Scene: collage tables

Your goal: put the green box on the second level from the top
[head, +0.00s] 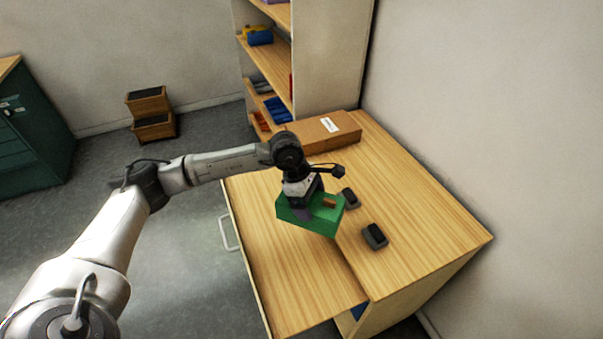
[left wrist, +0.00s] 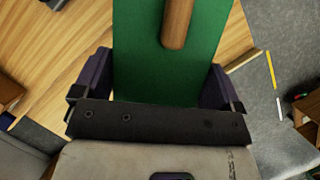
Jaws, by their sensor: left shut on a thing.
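The green box (head: 322,222) has a brown wooden handle-like piece on top. My left gripper (head: 303,208) is shut on the green box, over the wooden table (head: 290,270). In the left wrist view the green box (left wrist: 170,70) fills the space between the two dark fingers. I cannot tell for sure whether the box is lifted clear of the table. The shelf unit (head: 325,60) stands behind the table with several wooden levels, and its top is cut off by the frame. My right gripper is not in view.
A long brown cardboard box (head: 327,133) lies at the table's back edge. Two small dark objects (head: 374,236) lie right of the green box. Blue and yellow items (head: 258,36) sit on one shelf, blue bins (head: 278,109) lower.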

